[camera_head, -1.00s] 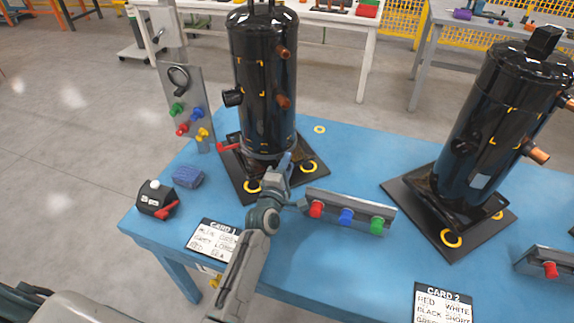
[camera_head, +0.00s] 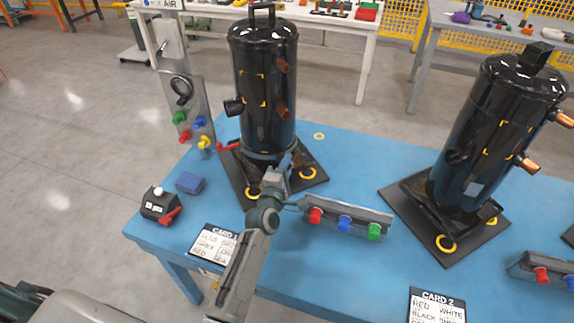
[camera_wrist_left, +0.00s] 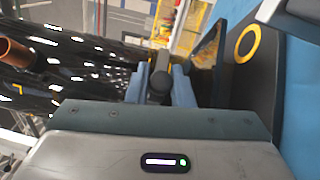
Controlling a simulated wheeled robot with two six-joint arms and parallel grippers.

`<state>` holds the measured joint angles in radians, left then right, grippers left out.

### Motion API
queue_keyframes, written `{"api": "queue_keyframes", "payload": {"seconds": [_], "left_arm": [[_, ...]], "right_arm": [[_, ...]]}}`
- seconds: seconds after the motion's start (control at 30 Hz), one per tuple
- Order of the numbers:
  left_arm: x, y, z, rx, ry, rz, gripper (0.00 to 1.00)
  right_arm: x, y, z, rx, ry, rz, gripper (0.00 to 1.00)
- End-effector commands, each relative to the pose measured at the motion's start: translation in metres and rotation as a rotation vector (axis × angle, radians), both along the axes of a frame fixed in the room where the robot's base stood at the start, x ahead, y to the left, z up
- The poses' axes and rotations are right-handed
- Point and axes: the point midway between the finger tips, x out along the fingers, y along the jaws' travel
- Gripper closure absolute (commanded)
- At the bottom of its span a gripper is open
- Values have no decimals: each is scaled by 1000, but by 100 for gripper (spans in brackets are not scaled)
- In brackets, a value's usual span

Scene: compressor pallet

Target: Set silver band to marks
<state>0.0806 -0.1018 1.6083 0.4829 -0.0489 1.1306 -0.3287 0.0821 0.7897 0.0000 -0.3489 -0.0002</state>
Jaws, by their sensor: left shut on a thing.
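A black compressor (camera_head: 262,85) with copper stubs stands upright on a dark base plate at the left of the table, with small yellow marks (camera_head: 262,103) on its side. A thin grey band (camera_head: 258,156) circles its lower part; I take it as the silver band. My left gripper (camera_head: 287,163) is low at the compressor's right front, at the band's height. In the left wrist view its blue-grey fingers are shut on a dark rounded knob (camera_wrist_left: 160,86), beside the black compressor wall (camera_wrist_left: 70,80). Whether the knob belongs to the band is hidden. My right gripper is not in view.
A rack with red, blue and green knobs (camera_head: 345,217) stands right of my left arm. A panel (camera_head: 187,110) with coloured knobs is at the left. A black box (camera_head: 160,206), blue block (camera_head: 190,183) and card 1 (camera_head: 213,243) lie in front. A second compressor (camera_head: 495,140) stands right.

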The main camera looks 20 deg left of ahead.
Motion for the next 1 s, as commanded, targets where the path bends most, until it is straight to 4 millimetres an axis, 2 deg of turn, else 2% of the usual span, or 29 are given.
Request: {"api": "queue_keyframes", "payload": {"seconds": [0.03, 0.4, 0.43, 0.47, 0.77, 0.93, 1.0], "left_arm": [[1, 0, 5, 0, -6, 2, 100], [1, 0, 5, 0, -7, 2, 100], [1, 0, 5, 0, -6, 2, 74], [1, 0, 4, 0, -6, 2, 72], [-1, 0, 2, 0, -3, 0, 72], [-20, 0, -1, -1, -2, 1, 72], [-34, 1, -3, -1, -1, 1, 72]], "right_arm": [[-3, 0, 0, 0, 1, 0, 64], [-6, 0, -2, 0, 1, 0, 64], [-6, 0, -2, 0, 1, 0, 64], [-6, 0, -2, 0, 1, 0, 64], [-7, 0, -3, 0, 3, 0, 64], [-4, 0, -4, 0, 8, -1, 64], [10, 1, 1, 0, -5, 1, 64]]}}
